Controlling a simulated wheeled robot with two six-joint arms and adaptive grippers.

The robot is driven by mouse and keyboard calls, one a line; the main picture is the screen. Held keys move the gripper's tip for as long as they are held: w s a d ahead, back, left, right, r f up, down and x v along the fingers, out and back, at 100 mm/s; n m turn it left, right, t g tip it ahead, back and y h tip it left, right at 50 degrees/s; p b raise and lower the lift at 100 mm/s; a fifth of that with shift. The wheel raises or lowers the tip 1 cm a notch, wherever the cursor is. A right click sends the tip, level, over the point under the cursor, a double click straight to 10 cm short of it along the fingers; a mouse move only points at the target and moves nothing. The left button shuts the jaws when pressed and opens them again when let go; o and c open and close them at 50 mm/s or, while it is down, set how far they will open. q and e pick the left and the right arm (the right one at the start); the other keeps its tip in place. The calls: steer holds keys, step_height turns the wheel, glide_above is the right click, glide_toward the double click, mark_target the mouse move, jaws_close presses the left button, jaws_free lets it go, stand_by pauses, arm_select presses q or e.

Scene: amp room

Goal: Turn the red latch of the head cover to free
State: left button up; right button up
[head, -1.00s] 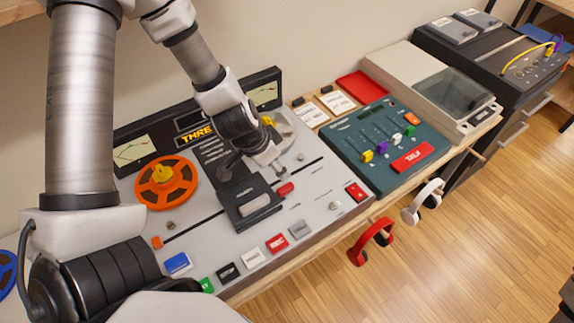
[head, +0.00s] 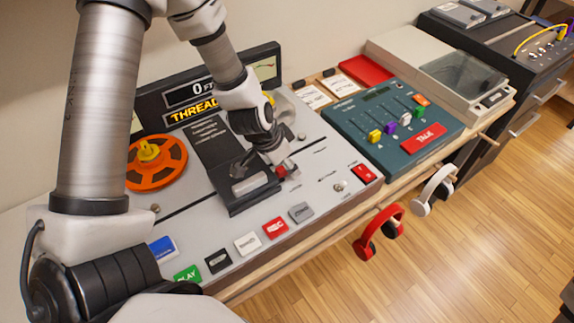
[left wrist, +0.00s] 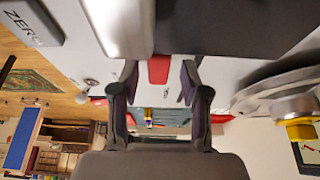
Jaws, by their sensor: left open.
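The head cover (head: 224,160) is a dark grey block with a pale plate on the tape machine. The red latch (head: 294,172) sticks out at the right of the cover's front end, partly hidden by my left gripper (head: 284,164). In the left wrist view the red latch (left wrist: 158,70) lies between the two open fingers of my left gripper (left wrist: 160,82), beside the cover's dark edge (left wrist: 225,25). I see a gap on each side of the latch, and cannot tell if either finger touches it. My right gripper is not in view.
An orange reel (head: 157,163) lies left of the cover. A row of keys, including a red one (head: 275,228), runs along the machine's front edge. A teal mixer (head: 395,125) stands to the right. Red headphones (head: 378,232) hang at the table edge.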

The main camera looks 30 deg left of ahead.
arm_select(q)
steer(key=shift+s+r, duration=0.15)
jaws_close()
steer(key=shift+d+n, duration=0.1)
steer(key=shift+n, duration=0.2)
steer(key=n+y+p, duration=0.1)
steer(key=n+y, duration=0.1)
steer(key=n, duration=0.2)
steer(key=shift+d, duration=0.15)
steer(key=n+y+p, duration=0.1)
steer(key=n+p, duration=0.1)
steer(key=n, duration=0.2)
steer(key=shift+r, duration=0.1)
steer(key=shift+d+n+y+p, duration=0.1)
steer(key=shift+n+y+p, duration=0.3)
steer(key=shift+n, duration=0.1)
steer(key=n+g+y+p, duration=0.1)
steer(key=n+p, duration=0.2)
steer(key=p, duration=0.2)
steer(key=n+g+y+p, duration=0.1)
steer(key=n+p, duration=0.3)
steer(key=p, duration=0.1)
steer(key=shift+d+r, duration=0.1)
steer(key=shift+f+n+p, duration=0.25)
steer(key=shift+n+p, duration=0.45)
steer(key=shift+p, duration=0.4)
